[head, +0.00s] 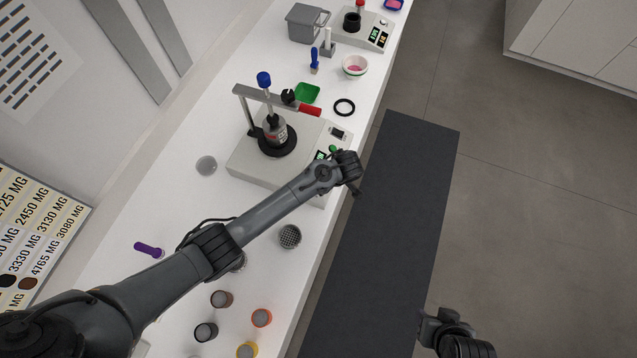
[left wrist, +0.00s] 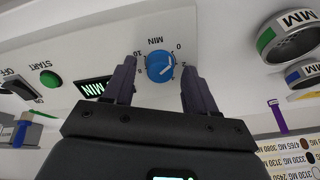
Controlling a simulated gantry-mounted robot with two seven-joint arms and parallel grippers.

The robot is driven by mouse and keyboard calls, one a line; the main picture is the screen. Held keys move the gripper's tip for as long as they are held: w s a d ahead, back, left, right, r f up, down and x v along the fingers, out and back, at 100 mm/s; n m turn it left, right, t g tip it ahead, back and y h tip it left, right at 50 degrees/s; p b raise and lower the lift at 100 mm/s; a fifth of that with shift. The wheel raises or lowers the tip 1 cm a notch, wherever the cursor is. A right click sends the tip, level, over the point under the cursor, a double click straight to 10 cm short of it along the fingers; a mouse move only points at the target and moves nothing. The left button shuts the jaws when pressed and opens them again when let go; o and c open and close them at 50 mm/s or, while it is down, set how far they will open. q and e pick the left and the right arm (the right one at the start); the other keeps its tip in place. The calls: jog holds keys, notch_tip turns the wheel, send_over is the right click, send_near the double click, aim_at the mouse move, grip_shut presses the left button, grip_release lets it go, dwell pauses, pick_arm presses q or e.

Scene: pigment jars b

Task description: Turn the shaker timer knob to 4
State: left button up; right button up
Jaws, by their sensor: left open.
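The shaker (head: 247,165) is a pale grey box on the white bench, with a jar held under its clamp arm. Its blue timer knob (left wrist: 160,67) sits on the front panel in the left wrist view, with a white pointer mark and numerals around it. The panel appears inverted there; I cannot read the pointer's setting with certainty. My left gripper (head: 350,172) is at the shaker's front, hiding the knob in the head view. In the left wrist view its open fingers (left wrist: 158,88) stand either side of the knob, apart from it. My right gripper (head: 430,318) is over the floor; its jaws are unclear.
A green START button (left wrist: 50,78), a lit display (left wrist: 95,87) and an OFF switch (left wrist: 20,90) share the panel. Several jars, including an orange-rimmed one (head: 261,318), stand on the near bench. A dark mat (head: 390,220) lies on the floor alongside.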

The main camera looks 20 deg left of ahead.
pick_arm(q)
jog(key=c, duration=1.1)
jog(key=shift+o, duration=0.2)
